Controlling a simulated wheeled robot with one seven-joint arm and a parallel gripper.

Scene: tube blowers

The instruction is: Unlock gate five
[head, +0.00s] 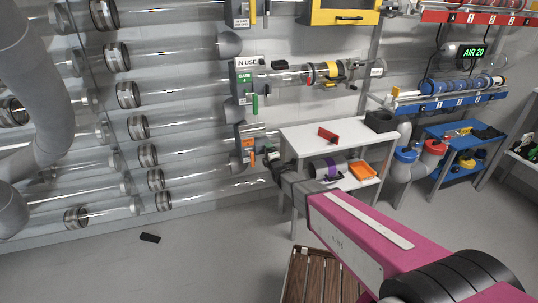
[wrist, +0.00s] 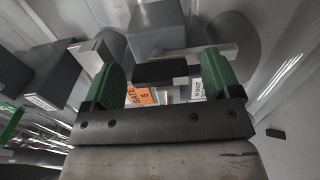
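The gate five unit (head: 245,146) is a grey housing with an orange label on the lower tubes in the head view. Its orange "GATE 5" label (wrist: 139,97) shows between my gripper's fingers in the wrist view, upside of the text hard to judge. My gripper (wrist: 160,80) has green fingertips spread apart, and the gripper (head: 272,152) is close in front of the gate unit in the head view. A black bar (wrist: 162,72) with pale metal ends lies across the space between the fingers. Gaps show on both sides, and it does not look gripped. Whether it is the lock is unclear.
The gate 4 unit (head: 244,84), with a green label and an "IN USE" sign, is just above. A white table (head: 340,133) with a red piece stands to the right. A black block (head: 150,238) lies on the floor. Clear tubes fill the left wall.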

